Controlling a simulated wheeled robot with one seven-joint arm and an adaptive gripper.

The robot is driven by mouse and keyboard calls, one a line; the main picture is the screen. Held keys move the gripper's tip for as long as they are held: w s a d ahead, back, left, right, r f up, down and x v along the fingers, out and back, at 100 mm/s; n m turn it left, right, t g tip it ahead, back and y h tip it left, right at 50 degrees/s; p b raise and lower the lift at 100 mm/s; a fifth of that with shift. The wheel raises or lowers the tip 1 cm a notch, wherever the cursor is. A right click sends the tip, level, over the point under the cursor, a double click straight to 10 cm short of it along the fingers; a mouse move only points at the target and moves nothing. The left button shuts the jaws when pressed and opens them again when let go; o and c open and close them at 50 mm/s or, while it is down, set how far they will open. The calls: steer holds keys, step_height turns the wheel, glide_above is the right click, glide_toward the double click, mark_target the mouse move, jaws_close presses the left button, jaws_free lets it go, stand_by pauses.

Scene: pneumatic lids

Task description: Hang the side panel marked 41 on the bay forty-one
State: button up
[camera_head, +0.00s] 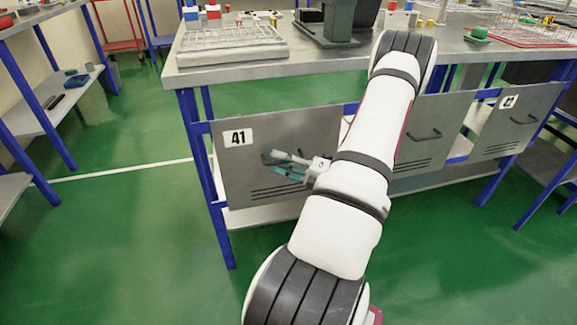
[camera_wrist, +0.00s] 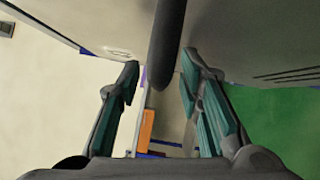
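The grey side panel marked 41 (camera_head: 235,170) stands at the front of the workbench's left bay, between the blue legs. Its label is at upper left and its slots are low down. I cannot tell whether its upper edge is hooked on. My gripper (camera_head: 293,163) is at the panel's dark handle, which it and my arm partly hide. In the wrist view the dark handle (camera_wrist: 166,45) lies between the two teal-padded fingers of my gripper (camera_wrist: 161,68). The fingers are apart, with a visible gap on the left of the handle. The panel's slotted face (camera_wrist: 245,45) shows too.
Two more grey panels with handles, a middle one (camera_head: 433,115) and a right one (camera_head: 520,112), are on the bays to the right. The bench top (camera_head: 225,73) carries a wire tray (camera_head: 230,45). A blue-legged shelf (camera_head: 50,110) stands left; green floor between is clear.

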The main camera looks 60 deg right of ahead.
steer(key=shift+c, duration=0.5)
jaws_close()
steer(key=shift+r, duration=0.3)
steer(key=shift+r+p, duration=1.3)
steer(key=shift+p, duration=0.4)
steer(key=shift+a, duration=0.1)
steer(key=s+a+p, duration=0.3)
steer(key=s+a, duration=0.3)
steer(key=a, duration=0.1)
steer(key=shift+s+a, duration=0.2)
steer(key=shift+a, duration=0.05)
stand_by(0.5)
